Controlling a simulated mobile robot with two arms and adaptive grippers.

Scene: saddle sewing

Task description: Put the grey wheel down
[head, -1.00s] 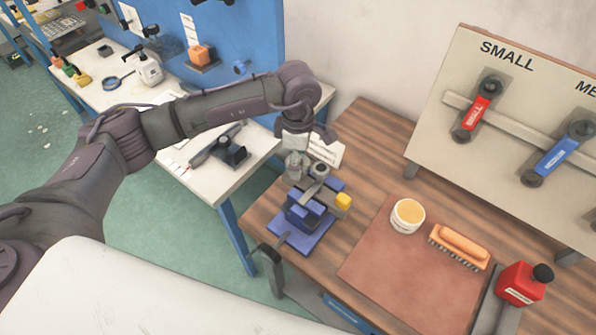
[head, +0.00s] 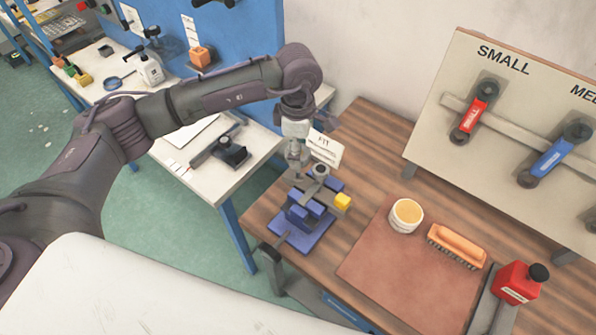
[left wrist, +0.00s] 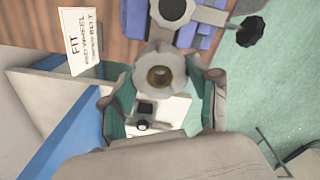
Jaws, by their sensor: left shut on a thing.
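My left gripper (head: 297,160) is above the blue fixture (head: 298,222) at the left end of the wooden bench. In the left wrist view, the grey wheel (left wrist: 158,76), with a scalloped rim and a brass-coloured hole, sits between the fingertips of my left gripper (left wrist: 160,92). The gripper is shut on it. In the head view the fingers make the wheel hard to pick out. The fixture (left wrist: 205,38) also shows in the left wrist view, with a round dark-topped part (left wrist: 172,10) on its grey arm. My right gripper is not in view.
A white card (head: 326,148) reading "FIT" stands behind the fixture. The brown mat (head: 400,265) has a white tub (head: 406,215) and a brush (head: 458,246); a red bottle (head: 517,283) stands right.

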